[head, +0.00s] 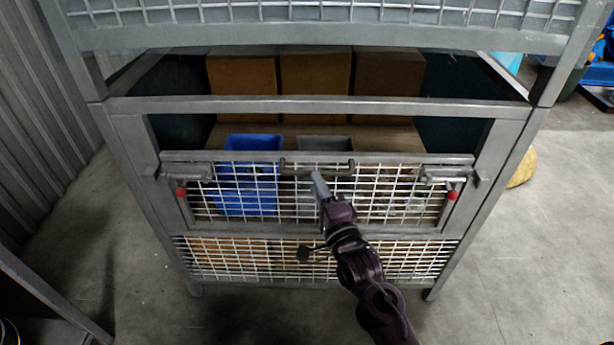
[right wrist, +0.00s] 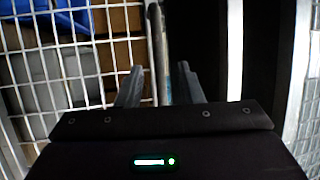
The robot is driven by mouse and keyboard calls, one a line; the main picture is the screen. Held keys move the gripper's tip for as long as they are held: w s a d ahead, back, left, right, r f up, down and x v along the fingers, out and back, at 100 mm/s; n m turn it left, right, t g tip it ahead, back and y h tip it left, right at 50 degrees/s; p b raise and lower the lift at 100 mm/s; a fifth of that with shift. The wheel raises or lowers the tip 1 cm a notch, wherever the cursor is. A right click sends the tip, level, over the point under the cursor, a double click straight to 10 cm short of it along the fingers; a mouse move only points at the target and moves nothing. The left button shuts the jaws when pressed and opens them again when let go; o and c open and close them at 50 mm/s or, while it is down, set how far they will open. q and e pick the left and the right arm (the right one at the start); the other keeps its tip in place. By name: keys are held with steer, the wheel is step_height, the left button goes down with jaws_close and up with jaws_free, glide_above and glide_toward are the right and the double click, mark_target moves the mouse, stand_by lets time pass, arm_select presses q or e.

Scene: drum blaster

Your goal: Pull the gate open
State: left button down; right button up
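The gate (head: 400,159) is a grey-framed wire mesh panel in the front of a metal cage. A bar handle (head: 290,165) sits at the middle of its top rail. A latch with a red tip stands at each side, left (head: 181,192) and right (head: 452,196). My right gripper (head: 319,184) is at the handle, just in front of the gate. In the right wrist view the fingers (right wrist: 158,92) are apart, with the dark handle bar (right wrist: 157,35) between or just beyond them; contact cannot be told. My left gripper is not in view.
Behind the gate are a blue bin (head: 250,143) and a grey bin (head: 318,143). Cardboard boxes (head: 315,72) stand further back. Cage posts (head: 500,165) flank the gate.

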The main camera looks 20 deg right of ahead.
mark_target(311, 171)
steer(key=x, duration=0.5)
jaws_close()
